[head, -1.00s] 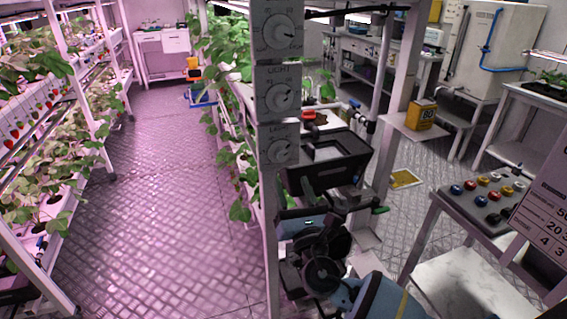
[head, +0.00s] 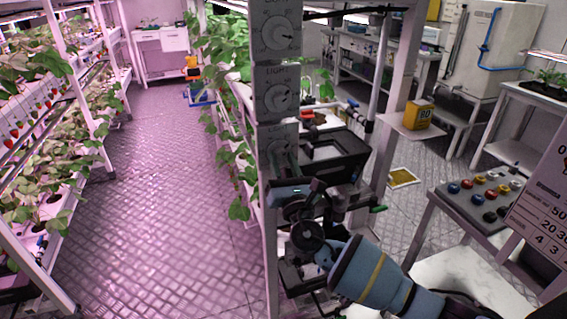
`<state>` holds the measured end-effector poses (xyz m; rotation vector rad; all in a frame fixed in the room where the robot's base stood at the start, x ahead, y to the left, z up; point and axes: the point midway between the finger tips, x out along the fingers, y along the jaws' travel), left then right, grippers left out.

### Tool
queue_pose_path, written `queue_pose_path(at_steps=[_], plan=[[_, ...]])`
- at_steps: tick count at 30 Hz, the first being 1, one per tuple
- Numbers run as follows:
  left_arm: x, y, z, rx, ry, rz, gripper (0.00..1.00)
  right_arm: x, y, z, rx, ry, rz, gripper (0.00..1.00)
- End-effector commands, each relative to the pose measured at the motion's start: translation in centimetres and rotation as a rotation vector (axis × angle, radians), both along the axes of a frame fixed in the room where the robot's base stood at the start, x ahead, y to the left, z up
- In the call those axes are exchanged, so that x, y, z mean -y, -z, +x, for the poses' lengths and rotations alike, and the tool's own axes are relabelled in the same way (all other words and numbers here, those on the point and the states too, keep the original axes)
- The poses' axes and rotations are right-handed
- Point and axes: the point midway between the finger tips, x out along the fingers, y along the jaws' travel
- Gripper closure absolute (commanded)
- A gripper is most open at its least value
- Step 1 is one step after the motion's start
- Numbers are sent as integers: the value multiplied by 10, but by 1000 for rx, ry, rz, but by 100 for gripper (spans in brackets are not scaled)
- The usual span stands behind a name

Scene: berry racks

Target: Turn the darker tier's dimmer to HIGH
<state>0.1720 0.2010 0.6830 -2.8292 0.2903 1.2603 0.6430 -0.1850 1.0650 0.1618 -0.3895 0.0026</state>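Three white dimmer panels with round knobs are stacked on the rack's post: the top dimmer (head: 279,33), the middle dimmer (head: 280,97) and the lowest dimmer (head: 279,134). The dial markings are too small to read surely. My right gripper (head: 283,164) is raised in front of the lowest dimmer, with its fingers pointing up at it and covering most of its knob. Whether the fingers touch the knob or are open cannot be told. My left gripper is not in view.
A black tray (head: 335,150) sits right of the post, close to my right gripper. Leafy plants (head: 232,150) hang left of the post. A button box (head: 487,195) stands on a table at right. The aisle floor (head: 160,200) is clear.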

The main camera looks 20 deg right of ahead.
Motion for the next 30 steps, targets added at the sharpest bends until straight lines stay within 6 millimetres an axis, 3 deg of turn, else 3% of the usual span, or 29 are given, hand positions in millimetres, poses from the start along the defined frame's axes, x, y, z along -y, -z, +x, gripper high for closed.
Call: queue_pose_path(at_steps=[1,6,17,30], plan=[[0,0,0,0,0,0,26,0,0,0,0,0,0,75],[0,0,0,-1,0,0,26,0,0,0,0,0,-1,96],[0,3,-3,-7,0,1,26,-1,1,0,-2,1,65,96],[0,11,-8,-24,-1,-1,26,-5,0,-1,-16,0,419,96]])
